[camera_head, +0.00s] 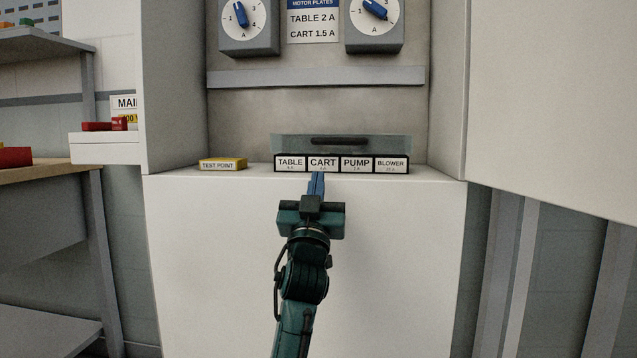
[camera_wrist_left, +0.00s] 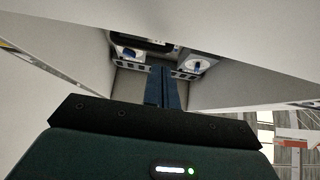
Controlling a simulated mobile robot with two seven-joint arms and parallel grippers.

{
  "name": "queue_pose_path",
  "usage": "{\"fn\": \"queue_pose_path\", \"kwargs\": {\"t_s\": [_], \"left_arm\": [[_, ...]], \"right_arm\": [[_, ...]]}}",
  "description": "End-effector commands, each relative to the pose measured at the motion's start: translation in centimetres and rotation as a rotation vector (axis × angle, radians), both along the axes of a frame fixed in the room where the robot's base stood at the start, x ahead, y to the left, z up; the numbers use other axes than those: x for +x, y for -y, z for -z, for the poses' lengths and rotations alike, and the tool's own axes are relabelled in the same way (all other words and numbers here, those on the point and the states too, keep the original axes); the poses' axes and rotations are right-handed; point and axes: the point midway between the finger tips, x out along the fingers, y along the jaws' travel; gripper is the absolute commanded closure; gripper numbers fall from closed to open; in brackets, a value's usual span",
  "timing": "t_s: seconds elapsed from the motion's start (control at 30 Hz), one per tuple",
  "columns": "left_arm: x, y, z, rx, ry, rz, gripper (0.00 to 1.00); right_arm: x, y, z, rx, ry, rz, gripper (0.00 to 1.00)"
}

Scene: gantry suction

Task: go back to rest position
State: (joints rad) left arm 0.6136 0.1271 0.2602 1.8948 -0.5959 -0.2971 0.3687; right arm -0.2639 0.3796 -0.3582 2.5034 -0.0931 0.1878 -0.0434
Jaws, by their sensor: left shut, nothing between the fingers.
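My left gripper (camera_head: 316,184) is shut and empty, its blue fingers pointing up in front of the cabinet's (camera_head: 310,270) white front. In the head view its tips reach just below the CART label (camera_head: 323,163). The fingers also show in the left wrist view (camera_wrist_left: 163,85), closed together and pointing into the cabinet recess. I cannot tell from the frames whether the tips touch the ledge. My right gripper is not in view.
Labels TABLE, CART, PUMP and BLOWER line the ledge before a dark-handled panel (camera_head: 340,143). A yellow TEST POINT block (camera_head: 223,164) sits left. Dials with blue knobs (camera_head: 242,15) (camera_head: 375,9) hang above. A shelf with red items (camera_head: 104,126) stands left.

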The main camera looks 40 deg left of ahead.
Motion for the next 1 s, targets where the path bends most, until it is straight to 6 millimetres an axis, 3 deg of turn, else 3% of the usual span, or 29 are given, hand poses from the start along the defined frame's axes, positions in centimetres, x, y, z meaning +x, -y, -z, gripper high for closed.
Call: {"fn": "queue_pose_path", "kwargs": {"t_s": [0.33, 0.47, 0.57, 0.67, 0.8, 0.9, 1.0], "left_arm": [[0.0, 0.0, 0.4, 0.002, 0.0, 0.002, 1.0], [0.1, 1.8, 1.8, 0.04, -0.033, 0.038, 1.0], [0.0, 5.6, 4.6, 0.109, -0.096, 0.116, 1.0], [-1.2, 10.9, 8.7, 0.185, -0.176, 0.242, 1.0], [-5.1, 18.4, 14.5, 0.24, -0.282, 0.451, 1.0], [-8.9, 22.9, 17.6, 0.237, -0.341, 0.596, 1.0], [-12.6, 26.2, 19.6, 0.211, -0.386, 0.712, 1.0]], "right_arm": [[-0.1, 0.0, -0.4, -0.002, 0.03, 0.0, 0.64], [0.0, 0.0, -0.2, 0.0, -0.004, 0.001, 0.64], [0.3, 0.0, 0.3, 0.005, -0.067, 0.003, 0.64], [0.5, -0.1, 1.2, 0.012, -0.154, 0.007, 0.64], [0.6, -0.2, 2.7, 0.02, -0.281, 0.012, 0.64], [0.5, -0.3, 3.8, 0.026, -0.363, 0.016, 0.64], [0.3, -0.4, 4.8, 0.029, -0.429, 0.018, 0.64]]}}
